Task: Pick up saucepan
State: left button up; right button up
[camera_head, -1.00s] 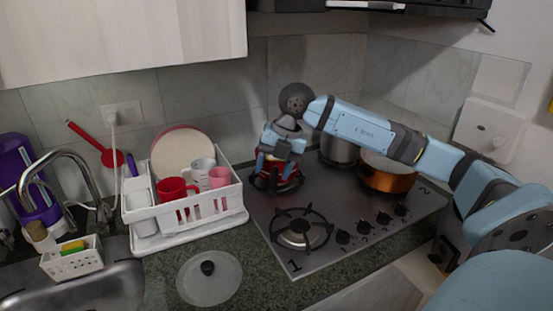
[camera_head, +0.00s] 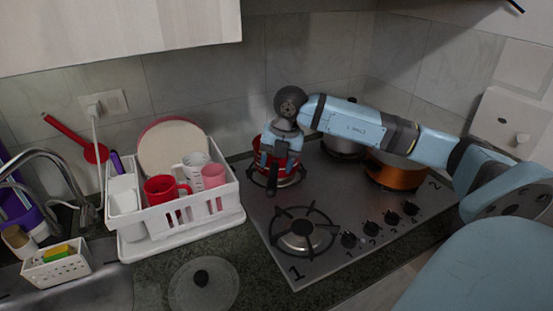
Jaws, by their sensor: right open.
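A red saucepan (camera_head: 293,179) sits on the back left burner of the hob. My right gripper (camera_head: 271,172) is over its front left side, pointing down, with its jaws open. A dark bar, which looks like the pan's handle, sticks out toward the front under the gripper. I cannot tell if the fingers touch it. The gripper hides much of the pan. A steel pot (camera_head: 342,147) and a copper pot (camera_head: 396,175) stand farther right on the hob. My left gripper is out of view.
A white dish rack (camera_head: 180,222) with mugs and a plate stands left of the hob (camera_head: 335,225). A glass lid (camera_head: 203,288) lies on the counter in front. The front left burner (camera_head: 303,231) is empty. The tiled wall is close behind.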

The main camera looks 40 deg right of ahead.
aim_at(274, 171)
jog(key=shift+w+a+f, duration=0.1)
jog(key=shift+a+f, duration=0.05)
jog(key=shift+f, duration=0.8)
jog(key=shift+w+a+f, duration=0.15)
jog(key=shift+a+f, duration=0.05)
jog(key=shift+f, duration=0.75)
jog(key=shift+w+a+f, duration=0.1)
jog(key=shift+a+f, duration=0.05)
jog(key=shift+f, duration=0.8)
jog(key=shift+r+p, duration=0.1)
jog(key=shift+p, duration=0.2)
grip_shut()
